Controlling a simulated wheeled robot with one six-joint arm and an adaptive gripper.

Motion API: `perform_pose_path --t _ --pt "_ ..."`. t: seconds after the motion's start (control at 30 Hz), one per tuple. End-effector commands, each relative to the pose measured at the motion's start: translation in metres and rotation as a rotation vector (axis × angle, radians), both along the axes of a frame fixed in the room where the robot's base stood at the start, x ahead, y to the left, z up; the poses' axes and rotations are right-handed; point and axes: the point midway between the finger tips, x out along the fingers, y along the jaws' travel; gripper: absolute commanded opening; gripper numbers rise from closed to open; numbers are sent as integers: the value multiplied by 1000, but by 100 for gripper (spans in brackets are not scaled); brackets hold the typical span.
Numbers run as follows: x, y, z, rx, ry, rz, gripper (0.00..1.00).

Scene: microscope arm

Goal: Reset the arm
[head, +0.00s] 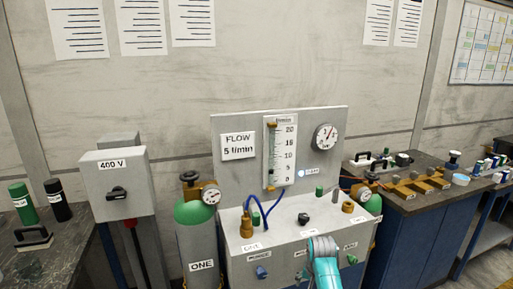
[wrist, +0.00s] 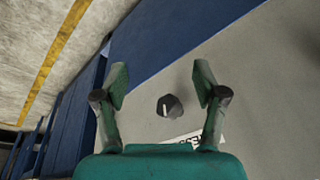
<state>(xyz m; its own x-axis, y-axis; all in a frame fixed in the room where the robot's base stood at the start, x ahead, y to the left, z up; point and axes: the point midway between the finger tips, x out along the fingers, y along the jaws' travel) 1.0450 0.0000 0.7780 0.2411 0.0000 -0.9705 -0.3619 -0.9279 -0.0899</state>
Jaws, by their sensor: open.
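My gripper (wrist: 161,84) is open in the wrist view, with its two green fingers apart and nothing held. A dark knob (wrist: 169,105) with a white mark sits on a grey panel (wrist: 245,75) and shows between the fingers, apart from both. A partly hidden label (wrist: 190,138) lies just below the knob. In the head view my teal arm reaches up to the front of the grey gas console (head: 237,271); I cannot make out its fingers there. A blue knob (head: 262,272) is on the console's front, left of my arm.
A green-topped cylinder (head: 196,240) stands left of the console. A flow gauge (head: 280,152) and a dial (head: 326,137) are on its back panel. A 400 V switch box (head: 117,185) is further left. A dark bench (head: 400,202) with brass parts is at right.

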Motion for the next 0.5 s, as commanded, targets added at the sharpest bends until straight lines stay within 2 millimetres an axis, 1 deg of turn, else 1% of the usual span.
perform_pose_path --t 0.03,0.2,0.27,0.4,0.47,0.5 --pt "-13 0 -21 -2 -15 8 71" --pt "-48 0 -74 -10 -93 34 71" --pt "-63 0 -91 -14 -121 44 71" --pt "-99 0 -125 -22 -184 65 71" --pt "-115 0 -136 -27 -211 75 71" --pt "-127 0 -144 -30 -229 80 71"
